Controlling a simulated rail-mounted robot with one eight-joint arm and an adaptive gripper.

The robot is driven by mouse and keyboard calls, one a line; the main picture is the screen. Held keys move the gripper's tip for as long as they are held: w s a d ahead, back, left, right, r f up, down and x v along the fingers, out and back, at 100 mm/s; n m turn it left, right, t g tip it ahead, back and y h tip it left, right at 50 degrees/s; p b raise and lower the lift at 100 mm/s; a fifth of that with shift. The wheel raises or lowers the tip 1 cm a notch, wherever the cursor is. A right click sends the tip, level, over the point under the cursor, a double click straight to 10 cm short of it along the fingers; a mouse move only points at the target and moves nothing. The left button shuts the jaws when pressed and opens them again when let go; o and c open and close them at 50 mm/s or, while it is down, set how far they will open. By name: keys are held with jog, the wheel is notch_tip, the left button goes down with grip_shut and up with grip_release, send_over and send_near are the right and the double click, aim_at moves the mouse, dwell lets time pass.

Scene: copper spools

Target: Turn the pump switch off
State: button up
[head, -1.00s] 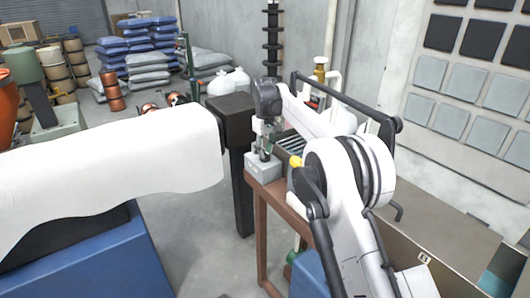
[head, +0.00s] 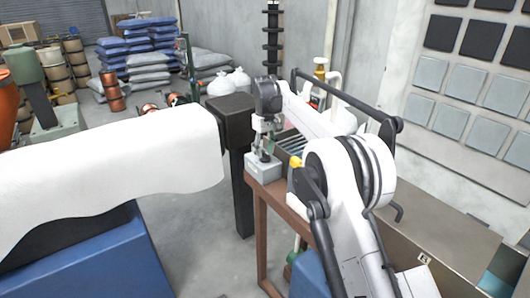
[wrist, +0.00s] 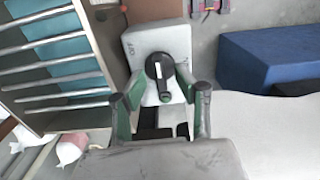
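The pump switch is a light grey box (wrist: 131,38) with a black rotary knob (wrist: 158,67) bearing a white mark. The word OFF shows on the box left of the knob in the wrist view. In the head view the box (head: 263,169) sits at the near left corner of a brown bench. My gripper (wrist: 160,80) is open, its green-sided fingers on either side of the knob. A narrow gap seems to show beside the knob; contact is hard to tell. In the head view my gripper (head: 264,152) is just above the box, and the knob is hidden.
A slatted rack (wrist: 55,45) stands close left of the switch in the wrist view. A blue block (wrist: 270,60) lies right. In the head view bottles (head: 319,85) stand behind my arm, and a white-draped surface (head: 110,160) is left.

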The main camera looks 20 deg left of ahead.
aim_at(265, 152)
notch_tip(265, 152, up, 11)
dwell(0.4)
jog(key=shift+r, duration=0.1)
dwell(0.3)
jog(key=s+d+r+m+t+y, duration=0.1)
jog(key=s+d+r+m, duration=0.15)
jog(key=d+r, duration=0.75)
jog(key=s+d+r+m+t, duration=0.2)
jog(key=s+d+r, duration=0.25)
jog(key=d, duration=0.85)
jog(key=s+d+m+t, duration=0.1)
jog(key=s+d+m, duration=0.2)
jog(key=s+d, duration=1.05)
jog(key=s+d+f+m+t, duration=0.1)
jog(key=s+d+f, duration=0.3)
jog(key=s, duration=0.3)
jog(key=s+d+f+m+t, duration=0.1)
jog(key=s+d+f, duration=0.3)
jog(key=s+f, duration=0.2)
jog(key=s+d+f+m+t+h, duration=0.1)
jog(key=s+d+f, duration=0.3)
jog(key=s, duration=0.5)
jog(key=shift+s+f, duration=0.35)
jog(key=shift+f, duration=0.2)
jog(key=shift+d+m, duration=0.1)
jog(key=shift+m, duration=0.15)
